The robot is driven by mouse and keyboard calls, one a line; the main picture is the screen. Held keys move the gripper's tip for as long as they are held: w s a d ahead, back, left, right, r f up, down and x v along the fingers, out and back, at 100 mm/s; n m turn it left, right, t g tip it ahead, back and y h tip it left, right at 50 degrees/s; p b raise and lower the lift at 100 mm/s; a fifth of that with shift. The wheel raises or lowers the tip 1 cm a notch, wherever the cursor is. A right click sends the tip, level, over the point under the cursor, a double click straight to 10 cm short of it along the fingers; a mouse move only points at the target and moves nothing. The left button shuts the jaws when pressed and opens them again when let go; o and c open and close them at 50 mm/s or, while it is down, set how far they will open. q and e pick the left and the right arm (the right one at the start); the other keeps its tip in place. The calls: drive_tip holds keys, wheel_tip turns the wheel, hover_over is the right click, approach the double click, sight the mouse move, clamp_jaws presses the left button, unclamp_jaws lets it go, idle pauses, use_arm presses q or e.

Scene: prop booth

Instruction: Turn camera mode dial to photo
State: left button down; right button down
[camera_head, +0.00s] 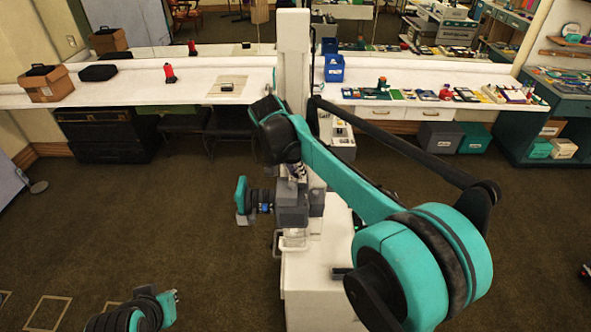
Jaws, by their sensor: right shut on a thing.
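A small dark object, perhaps the camera (227,87), sits on a beige mat (243,80) on the long white table. It is too small for me to make out a mode dial. My right arm reaches from the lower right to the middle, and its right gripper (293,241) points down, well short of the table. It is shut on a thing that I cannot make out. Part of my left arm shows at the bottom left, with what seems to be the left gripper (170,299) at its end. I cannot tell whether it is open.
The white table (140,90) carries a cardboard box (46,84), a black case (97,73), a red item (168,74), a blue bin (334,68) and several small items at the right. A teal workbench (565,108) is at the far right. The carpet (120,220) is largely clear.

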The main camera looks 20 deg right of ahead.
drive_tip(key=c, duration=1.6)
unclamp_jaws()
drive_tip(key=v, duration=1.2)
